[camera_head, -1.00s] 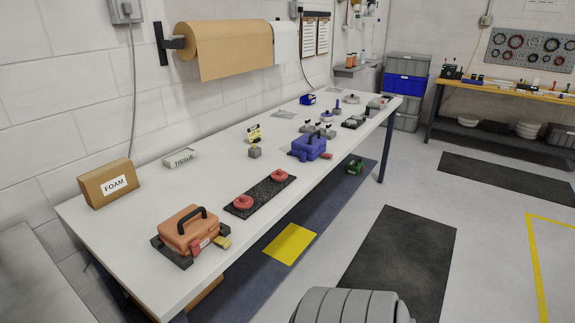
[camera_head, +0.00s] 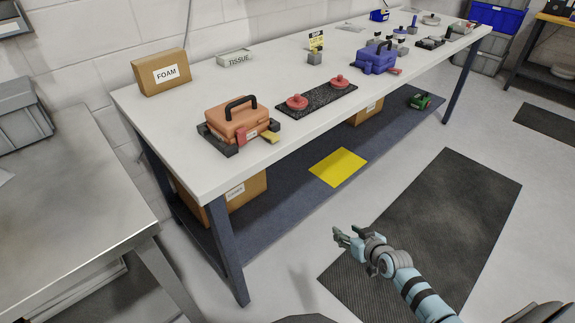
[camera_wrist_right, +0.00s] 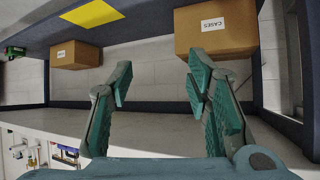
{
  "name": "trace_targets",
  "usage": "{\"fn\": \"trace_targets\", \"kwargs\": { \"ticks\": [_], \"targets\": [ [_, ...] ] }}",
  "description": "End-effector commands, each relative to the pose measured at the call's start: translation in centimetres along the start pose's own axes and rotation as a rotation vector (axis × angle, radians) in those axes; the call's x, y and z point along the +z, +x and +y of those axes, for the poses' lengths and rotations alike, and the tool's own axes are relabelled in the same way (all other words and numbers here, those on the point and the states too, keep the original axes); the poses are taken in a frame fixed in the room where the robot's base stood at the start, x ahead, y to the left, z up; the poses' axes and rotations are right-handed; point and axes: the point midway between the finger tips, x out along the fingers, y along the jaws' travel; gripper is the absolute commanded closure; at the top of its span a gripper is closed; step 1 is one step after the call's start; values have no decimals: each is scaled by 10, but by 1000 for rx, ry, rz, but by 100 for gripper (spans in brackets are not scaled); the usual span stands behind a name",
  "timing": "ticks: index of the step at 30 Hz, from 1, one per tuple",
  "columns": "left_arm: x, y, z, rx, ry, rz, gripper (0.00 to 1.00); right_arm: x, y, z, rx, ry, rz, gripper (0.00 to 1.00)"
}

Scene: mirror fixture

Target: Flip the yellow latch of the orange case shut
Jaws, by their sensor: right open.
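The orange case (camera_head: 229,125) with a black handle sits closed-looking on a dark base (camera_head: 215,143) near the front edge of the white table. Its yellow latch (camera_head: 270,137) juts outward from the case's front right. A red latch (camera_head: 243,138) is beside it, to the left. My right gripper (camera_head: 345,238) is over the floor, in front of the table and well to the right of and below the case. In the right wrist view the fingers (camera_wrist_right: 155,88) are apart with nothing between them. My left gripper is not in view.
Below is a shelf with cardboard boxes (camera_wrist_right: 215,27). A metal bench (camera_head: 70,225) stands at left.

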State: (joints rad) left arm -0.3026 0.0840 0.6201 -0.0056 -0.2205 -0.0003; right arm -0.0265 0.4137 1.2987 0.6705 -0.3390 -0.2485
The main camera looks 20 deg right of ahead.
Motion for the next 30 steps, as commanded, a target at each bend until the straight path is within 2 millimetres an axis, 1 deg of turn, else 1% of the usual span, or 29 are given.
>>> {"fn": "trace_targets", "kwargs": {
  "ticks": [1, 2, 3, 4, 6, 7, 9, 11, 12, 14, 19, 22, 24, 27, 30],
  "targets": [
    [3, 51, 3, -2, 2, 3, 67, -49, 20, -6, -64, -20, 156, 55],
    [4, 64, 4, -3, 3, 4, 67, -88, 15, -15, -113, -34, 244, 55],
    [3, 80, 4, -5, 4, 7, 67, -132, 3, -30, -179, -57, 346, 55],
    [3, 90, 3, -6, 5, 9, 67, -159, -9, -42, -227, -77, 412, 55],
    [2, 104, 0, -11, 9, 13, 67, -200, -38, -66, -317, -120, 517, 55],
    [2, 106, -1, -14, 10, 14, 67, -212, -48, -74, -345, -133, 547, 55],
    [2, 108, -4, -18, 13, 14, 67, -229, -61, -86, -384, -150, 585, 55],
    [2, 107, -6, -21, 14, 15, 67, -238, -62, -91, -393, -154, 596, 55],
    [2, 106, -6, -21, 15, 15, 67, -243, -58, -94, -394, -151, 597, 55],
    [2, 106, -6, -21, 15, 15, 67, -250, -49, -100, -397, -149, 597, 55],
    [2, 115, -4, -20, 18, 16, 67, -275, -9, -121, -396, -146, 594, 55],
    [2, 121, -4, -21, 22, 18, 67, -288, 12, -131, -396, -146, 593, 55],
    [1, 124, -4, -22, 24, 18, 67, -295, 22, -138, -397, -149, 591, 55],
    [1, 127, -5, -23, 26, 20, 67, -302, 33, -142, -394, -150, 590, 55],
    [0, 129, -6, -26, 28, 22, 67, -306, 38, -145, -394, -150, 590, 55]
  ]
}}
